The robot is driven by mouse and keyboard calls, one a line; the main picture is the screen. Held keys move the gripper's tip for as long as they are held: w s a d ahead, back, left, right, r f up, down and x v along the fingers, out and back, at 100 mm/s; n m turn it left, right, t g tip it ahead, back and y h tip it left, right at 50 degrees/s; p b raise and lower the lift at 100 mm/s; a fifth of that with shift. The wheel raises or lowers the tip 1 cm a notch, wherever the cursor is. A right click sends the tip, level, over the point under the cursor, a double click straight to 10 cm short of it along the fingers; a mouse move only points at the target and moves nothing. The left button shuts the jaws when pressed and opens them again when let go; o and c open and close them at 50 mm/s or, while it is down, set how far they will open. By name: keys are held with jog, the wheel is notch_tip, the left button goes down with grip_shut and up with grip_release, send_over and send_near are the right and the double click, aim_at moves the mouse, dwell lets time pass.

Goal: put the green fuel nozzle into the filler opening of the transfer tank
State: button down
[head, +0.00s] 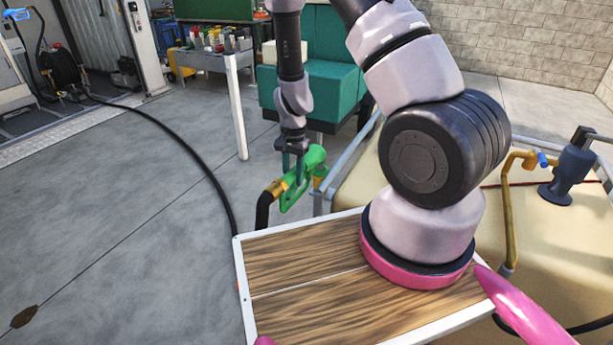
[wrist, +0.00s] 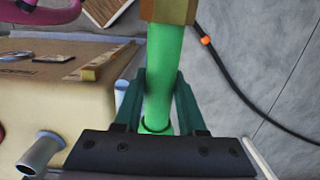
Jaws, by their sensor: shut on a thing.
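My gripper (head: 291,163) points down and is shut on the green fuel nozzle (head: 313,160), left of the beige transfer tank (head: 355,190). The nozzle's brass-coloured collar (head: 277,188) and black hose (head: 263,210) hang at its lower left. In the wrist view, the green nozzle body (wrist: 163,75) lies between my two dark green fingers, and the tank (wrist: 60,105) is to the left. A grey tube end (wrist: 40,152) shows at lower left; I cannot tell whether it is the filler opening. The nozzle's tip is hidden in the wrist view.
A dark blue hand pump (head: 570,175) and a yellow pipe (head: 507,205) stand on the tank. A grey rail (head: 352,160) runs along the tank's edge. A black hose (head: 195,155) crosses the floor. A workbench (head: 215,62) and teal seat (head: 330,90) stand behind.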

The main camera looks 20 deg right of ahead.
jog(key=shift+r, duration=5.7)
